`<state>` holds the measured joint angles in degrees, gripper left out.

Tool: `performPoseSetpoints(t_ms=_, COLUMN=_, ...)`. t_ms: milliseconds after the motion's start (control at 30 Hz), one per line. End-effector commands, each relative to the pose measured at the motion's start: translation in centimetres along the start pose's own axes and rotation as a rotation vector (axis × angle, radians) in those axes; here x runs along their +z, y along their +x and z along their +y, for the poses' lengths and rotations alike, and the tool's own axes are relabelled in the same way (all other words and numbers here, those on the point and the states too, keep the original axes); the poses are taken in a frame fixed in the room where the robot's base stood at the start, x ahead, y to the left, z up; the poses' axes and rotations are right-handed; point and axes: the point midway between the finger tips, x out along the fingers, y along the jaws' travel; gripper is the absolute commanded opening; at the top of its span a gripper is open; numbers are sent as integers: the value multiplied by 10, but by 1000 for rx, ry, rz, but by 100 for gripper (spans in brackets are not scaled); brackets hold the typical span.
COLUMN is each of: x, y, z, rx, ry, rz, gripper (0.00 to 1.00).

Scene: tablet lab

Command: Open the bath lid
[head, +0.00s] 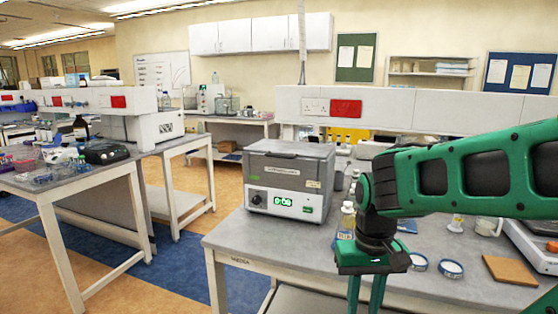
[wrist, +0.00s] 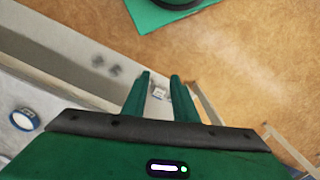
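The bath and lid are not in the wrist view.
Bottles (head: 347,218) stand between the bath and my arm. Blue-rimmed dishes (head: 450,268), a brown board (head: 510,270) and a mug (head: 487,226) lie to the right on the bench (head: 240,235). Open floor (head: 190,265) lies left of the bench.

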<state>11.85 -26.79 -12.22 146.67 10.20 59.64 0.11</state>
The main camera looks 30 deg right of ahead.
Motion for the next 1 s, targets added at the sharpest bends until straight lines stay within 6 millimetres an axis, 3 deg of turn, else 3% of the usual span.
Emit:
performPoseSetpoints(t_ms=67, x=2, y=-6, z=6, rx=6, ry=-12, rz=28, gripper=26)
performPoseSetpoints(t_ms=167, x=-29, y=-13, z=7, rx=59, ry=-66, rz=88, gripper=26)
performPoseSetpoints(t_ms=267, x=-84, y=-26, z=4, rx=162, ry=-170, rz=194, gripper=26)
performPoseSetpoints(t_ms=367, x=-151, y=-50, z=-9, rx=310, ry=-318, rz=331, gripper=26)
performPoseSetpoints(t_ms=500, x=-236, y=-97, z=-49, rx=551, ry=-547, rz=518, gripper=26)
performPoseSetpoints(t_ms=600, x=-280, y=-134, z=-91, rx=732, ry=-705, rz=633, gripper=26)
performPoseSetpoints(t_ms=700, x=-307, y=-167, z=-135, rx=900, ry=-832, rz=722, gripper=26)
performPoseSetpoints(t_ms=800, x=-320, y=-193, z=-172, rx=1036, ry=-925, rz=783, gripper=26)
performPoseSetpoints(t_ms=900, x=-325, y=-210, z=-196, rx=1130, ry=-979, rz=818, gripper=26)
performPoseSetpoints(t_ms=1000, x=-327, y=-218, z=-207, rx=1179, ry=-1004, rz=833, gripper=26)
